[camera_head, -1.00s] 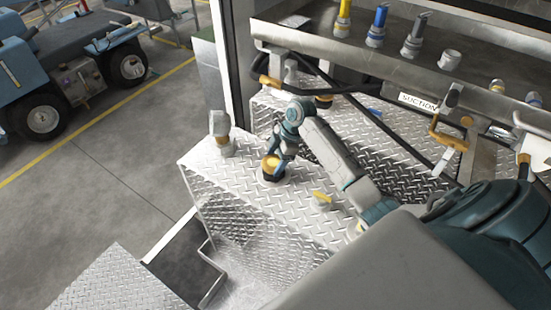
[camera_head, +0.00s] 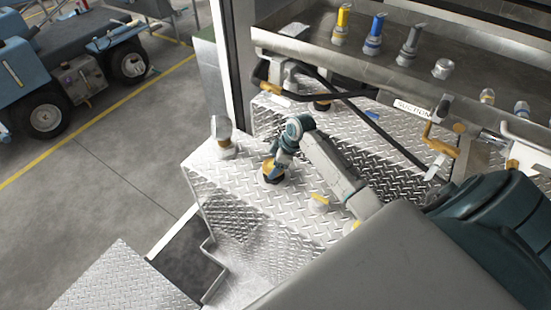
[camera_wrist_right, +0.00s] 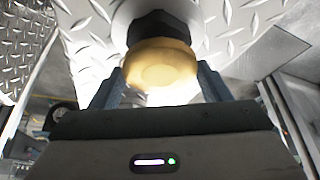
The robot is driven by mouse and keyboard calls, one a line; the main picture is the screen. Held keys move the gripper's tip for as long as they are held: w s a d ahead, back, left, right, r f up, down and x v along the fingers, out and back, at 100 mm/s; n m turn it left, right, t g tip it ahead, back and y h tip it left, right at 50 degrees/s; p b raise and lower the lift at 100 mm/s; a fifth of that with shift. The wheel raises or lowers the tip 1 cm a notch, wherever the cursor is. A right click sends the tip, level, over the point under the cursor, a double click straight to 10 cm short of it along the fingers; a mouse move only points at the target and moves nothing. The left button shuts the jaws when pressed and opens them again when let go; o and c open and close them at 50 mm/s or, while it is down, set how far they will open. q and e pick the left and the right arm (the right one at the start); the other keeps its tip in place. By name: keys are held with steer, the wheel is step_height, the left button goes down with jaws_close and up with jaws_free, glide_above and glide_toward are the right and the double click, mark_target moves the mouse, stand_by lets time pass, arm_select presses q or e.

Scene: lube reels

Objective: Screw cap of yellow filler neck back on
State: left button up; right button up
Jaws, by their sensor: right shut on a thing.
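The yellow cap (camera_wrist_right: 160,65) is between the fingers of my right gripper (camera_wrist_right: 160,90) in the right wrist view, with the dark filler neck (camera_wrist_right: 160,28) directly behind it. In the head view the yellow cap (camera_head: 270,165) sits at the dark filler neck (camera_head: 273,179) on the diamond-plate deck. My right gripper (camera_head: 279,160) reaches down onto it and is shut on the cap. Whether the cap's thread is engaged cannot be seen. My left gripper is not in view.
A tray (camera_head: 300,42) with several coloured nozzles runs along the back. Dark hoses and a SUCTION label (camera_head: 412,108) lie behind.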

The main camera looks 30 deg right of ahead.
steer(key=shift+m, duration=0.3)
steer(key=shift+r+m+h+p, duration=0.2)
steer(key=shift+m+h+p, duration=0.1)
steer(key=shift+m+p, duration=0.35)
steer(key=shift+a+f+m+t+b, duration=0.15)
steer(key=shift+m+t+b, duration=0.2)
steer(key=shift+m, duration=0.2)
steer(key=shift+m+t+h, duration=0.25)
steer(key=shift+m+h, duration=0.45)
steer(key=shift+m, duration=0.7)
steer(key=shift+a+m+h, duration=0.1)
steer(key=shift+m+h, duration=0.2)
steer(key=shift+m, duration=0.5)
steer(key=m+h, duration=0.1)
steer(key=m, duration=0.2)
steer(key=shift+m, duration=0.3)
